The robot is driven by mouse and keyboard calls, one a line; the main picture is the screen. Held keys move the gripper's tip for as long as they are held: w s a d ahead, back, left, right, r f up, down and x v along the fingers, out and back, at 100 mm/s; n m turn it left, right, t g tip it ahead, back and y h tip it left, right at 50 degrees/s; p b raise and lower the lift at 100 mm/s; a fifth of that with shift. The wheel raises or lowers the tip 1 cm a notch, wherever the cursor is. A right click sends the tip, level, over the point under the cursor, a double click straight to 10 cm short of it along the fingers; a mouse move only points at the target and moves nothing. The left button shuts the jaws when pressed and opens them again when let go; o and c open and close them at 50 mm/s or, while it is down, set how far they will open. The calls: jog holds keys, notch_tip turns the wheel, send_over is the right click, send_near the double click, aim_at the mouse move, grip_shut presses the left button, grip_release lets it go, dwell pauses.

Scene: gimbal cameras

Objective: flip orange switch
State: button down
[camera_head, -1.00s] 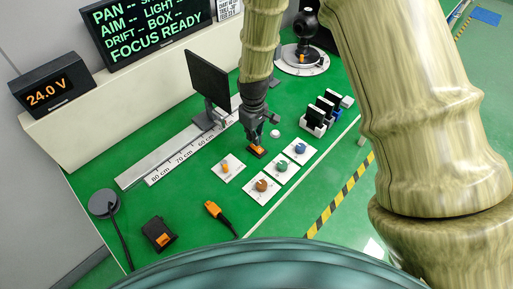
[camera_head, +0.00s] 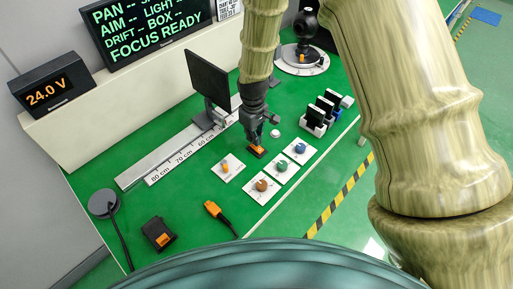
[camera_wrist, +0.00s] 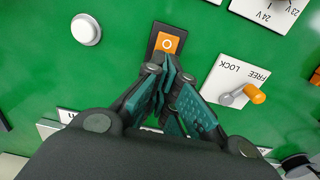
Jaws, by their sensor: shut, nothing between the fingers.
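The orange switch (camera_wrist: 168,43) is a small orange rocker with a white circle mark, set in a black housing on the green table. It also shows in the head view (camera_head: 257,151), just under my gripper. My gripper (camera_wrist: 168,72) is shut and empty, with its fingertips at the near edge of the switch housing. In the head view my gripper (camera_head: 257,140) points down at the switch. Whether the fingertips touch the switch or hover just above it, I cannot tell. The switch's near edge is partly hidden by the fingers.
An orange-tipped lever on a white FREE/LOCK plate (camera_wrist: 236,84) stands close to the right in the wrist view. A white round button (camera_wrist: 86,30) is at the left. Brown, green and blue knobs (camera_head: 282,167) sit on white plates nearby. A black screen (camera_head: 208,78) stands behind.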

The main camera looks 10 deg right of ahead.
jog(key=shift+f+b, duration=0.4)
jog(key=shift+f, duration=0.65)
dwell(0.8)
jog(key=shift+r+p, duration=2.7)
jog(key=shift+r, duration=0.8)
